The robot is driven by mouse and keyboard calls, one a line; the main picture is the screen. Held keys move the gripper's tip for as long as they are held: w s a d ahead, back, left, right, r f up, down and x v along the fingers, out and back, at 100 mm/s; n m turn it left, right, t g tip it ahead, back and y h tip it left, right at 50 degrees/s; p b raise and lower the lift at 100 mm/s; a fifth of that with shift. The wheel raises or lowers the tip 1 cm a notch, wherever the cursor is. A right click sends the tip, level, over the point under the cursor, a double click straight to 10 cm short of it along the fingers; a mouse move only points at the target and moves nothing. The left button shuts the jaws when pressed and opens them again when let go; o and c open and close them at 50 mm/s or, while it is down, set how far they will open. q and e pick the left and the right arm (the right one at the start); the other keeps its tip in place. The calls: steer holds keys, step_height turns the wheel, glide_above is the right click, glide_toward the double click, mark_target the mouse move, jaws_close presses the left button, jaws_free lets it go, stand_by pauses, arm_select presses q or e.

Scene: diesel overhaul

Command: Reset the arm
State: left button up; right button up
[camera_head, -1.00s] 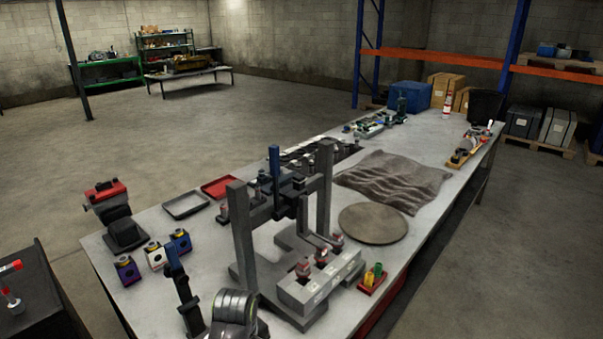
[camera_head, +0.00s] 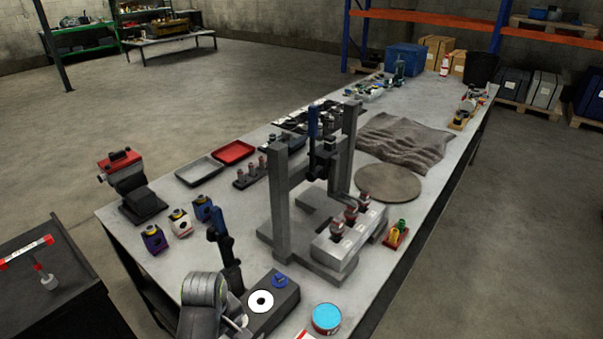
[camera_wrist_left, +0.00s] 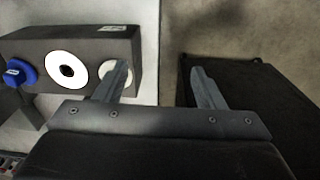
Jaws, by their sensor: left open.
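My left gripper (camera_wrist_left: 158,85) is open and empty in the left wrist view, its two grey fingers spread apart. Its left finger overlaps the right end of a dark block (camera_wrist_left: 105,46) in that view. The block carries a blue knob (camera_wrist_left: 20,73), a white disc with a black centre (camera_wrist_left: 67,70) and a pale round part by the finger. In the head view my left arm (camera_head: 205,292) is at the bottom, beside the same dark block (camera_head: 283,308); its fingertips are not clear there. My right gripper is not in view.
A grey press frame (camera_head: 282,205) stands on the long workbench (camera_head: 415,110), with a dark upright tool (camera_head: 222,245) near my arm. A blue-topped tin (camera_head: 326,318) is at the front edge. A dark cabinet (camera_head: 60,300) stands left of the bench, across a floor gap.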

arm_select(q)
steer(key=s+a+r+m+t+y, duration=0.1)
steer(key=s+a+m+t, duration=0.1)
steer(key=s+a+m, duration=0.65)
steer(key=s+a+r+m+t+y, duration=0.1)
steer(key=s+a, duration=0.4)
steer(key=s, duration=0.8)
step_height(320, 180, down, 32)
steer(key=a+g+b, duration=0.1)
steer(key=b, duration=0.6)
steer(key=s+f+b, duration=0.3)
steer(key=s+f, duration=0.4)
steer(key=f, duration=0.4)
steer(key=s+d+f+g+h+b, duration=0.1)
steer(key=s+f+b, duration=0.3)
steer(key=s+f, duration=0.4)
step_height(320, 180, down, 4)
steer(key=shift+s+r, duration=0.15)
steer(key=shift+r, duration=0.05)
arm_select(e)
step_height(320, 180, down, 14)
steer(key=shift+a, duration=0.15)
